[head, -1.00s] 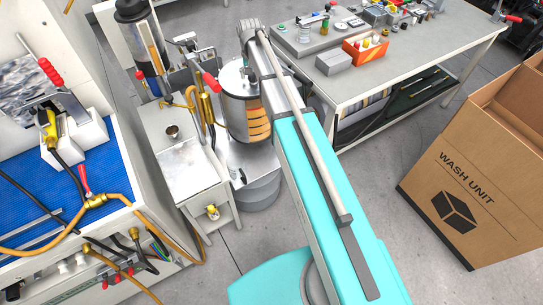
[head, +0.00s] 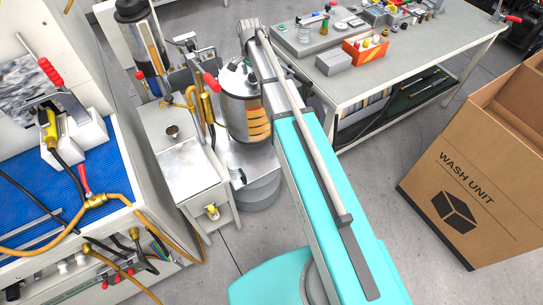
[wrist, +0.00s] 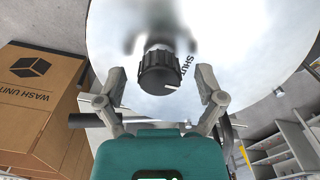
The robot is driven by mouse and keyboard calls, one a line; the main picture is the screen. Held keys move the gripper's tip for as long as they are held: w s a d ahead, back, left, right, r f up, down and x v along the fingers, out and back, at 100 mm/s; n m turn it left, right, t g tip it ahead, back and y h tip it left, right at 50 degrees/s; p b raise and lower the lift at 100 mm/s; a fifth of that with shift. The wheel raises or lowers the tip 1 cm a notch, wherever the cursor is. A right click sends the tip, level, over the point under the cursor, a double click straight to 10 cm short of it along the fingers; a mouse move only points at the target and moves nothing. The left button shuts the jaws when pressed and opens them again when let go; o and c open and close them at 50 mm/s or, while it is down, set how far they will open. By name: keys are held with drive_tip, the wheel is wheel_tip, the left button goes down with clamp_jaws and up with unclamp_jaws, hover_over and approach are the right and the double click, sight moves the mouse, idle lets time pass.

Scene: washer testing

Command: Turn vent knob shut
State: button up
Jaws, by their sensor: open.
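The vent knob (wrist: 158,73) is black and ribbed, with a white pointer mark on its face, in the upper middle of the wrist view. It stands out from a shiny pale round surface. The word SHUT is printed on that surface to the knob's right; the pointer slants to the lower right, not at the word. My gripper (wrist: 160,82) is open, one finger on each side of the knob, with visible gaps on both sides. In the head view the steel vessel (head: 238,112) stands beside my arm; the knob and gripper cannot be made out there.
A WASH UNIT box (head: 470,180) stands at the right; it also shows at the left of the wrist view (wrist: 40,95). A grey table (head: 400,85) holds small parts and an orange bin (head: 366,50). A bench with a blue mat (head: 50,195) and hoses is at the left.

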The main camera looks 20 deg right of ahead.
sight(253, 75)
drive_tip(key=shift+m, duration=0.7)
drive_tip(key=shift+r+p, duration=0.3)
drive_tip(key=shift+p, duration=0.05)
wheel_tip(253, 75, up, 14)
drive_tip(key=p, duration=1.4)
drive_tip(key=s+f+n+b, duration=0.3)
drive_tip(key=s+n, duration=0.2)
drive_tip(key=s, duration=0.5)
drive_tip(key=s+f+n+b, duration=0.3)
drive_tip(key=s+n, duration=0.2)
drive_tip(key=s, duration=0.5)
drive_tip(key=s+f+n+b, duration=0.1)
drive_tip(key=s+f+b, duration=0.1)
drive_tip(key=f+b, duration=1.1)
drive_tip(key=s+f+n+b, duration=0.1)
drive_tip(key=s+f+b, duration=0.2)
drive_tip(key=f+b, duration=1)
drive_tip(key=shift+f, duration=0.2)
drive_tip(key=shift+s, duration=0.15)
